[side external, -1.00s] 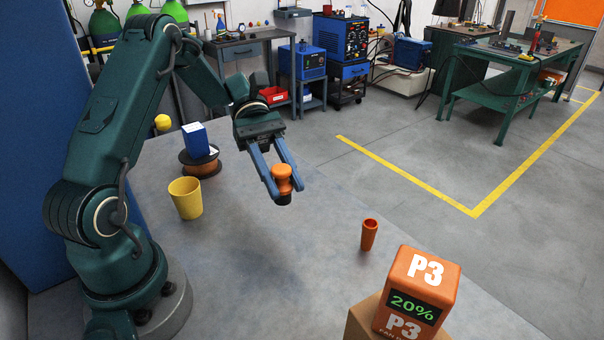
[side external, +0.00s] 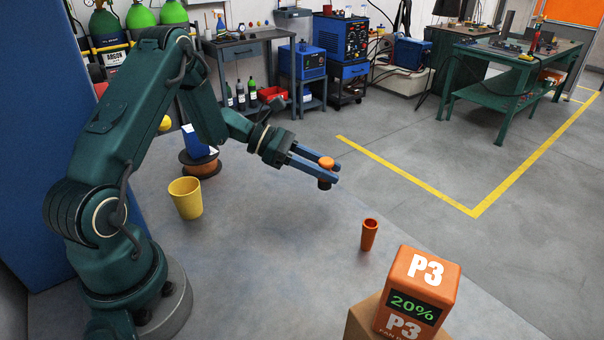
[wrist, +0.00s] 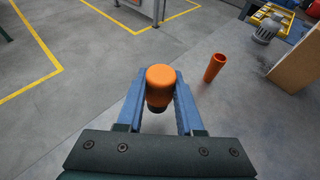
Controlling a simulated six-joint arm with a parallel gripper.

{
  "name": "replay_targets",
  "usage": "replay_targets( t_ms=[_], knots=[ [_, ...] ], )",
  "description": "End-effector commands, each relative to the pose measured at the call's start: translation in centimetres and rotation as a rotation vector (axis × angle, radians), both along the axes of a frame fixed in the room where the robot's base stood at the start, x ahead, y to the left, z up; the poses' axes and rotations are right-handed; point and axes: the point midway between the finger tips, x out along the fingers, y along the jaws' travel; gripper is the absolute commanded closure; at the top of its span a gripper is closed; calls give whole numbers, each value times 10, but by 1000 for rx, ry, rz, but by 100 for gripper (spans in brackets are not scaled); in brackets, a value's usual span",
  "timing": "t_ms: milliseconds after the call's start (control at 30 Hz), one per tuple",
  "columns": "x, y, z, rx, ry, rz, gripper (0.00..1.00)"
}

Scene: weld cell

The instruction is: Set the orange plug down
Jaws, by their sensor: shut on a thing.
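The orange plug (side external: 326,163) has a rounded orange top and a dark lower end. It is upright between the blue fingers of my gripper (side external: 322,172), which is shut on it. In the side view the plug is held above the table, near its far edge. The wrist view shows the plug (wrist: 159,84) between both fingertips (wrist: 160,95), its dark end pointing down. The fingers hide part of its sides.
An orange cup (side external: 369,235) stands on the grey table (side external: 270,260), right of my gripper. A box marked P3 (side external: 418,290) is at front right. A yellow cup (side external: 185,198) and a spool (side external: 200,165) with a blue box stand left. The table's middle is clear.

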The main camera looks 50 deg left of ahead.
Motion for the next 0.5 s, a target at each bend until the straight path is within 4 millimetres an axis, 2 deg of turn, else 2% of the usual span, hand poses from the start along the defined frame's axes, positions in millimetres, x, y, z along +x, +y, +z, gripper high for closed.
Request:
replay_targets(
  t_ms=[300, 500],
  knots=[
    [0, -1, -34, -2, 2, -2, 100],
    [0, 0, -40, 1, -2, -2, 100]
  ],
)
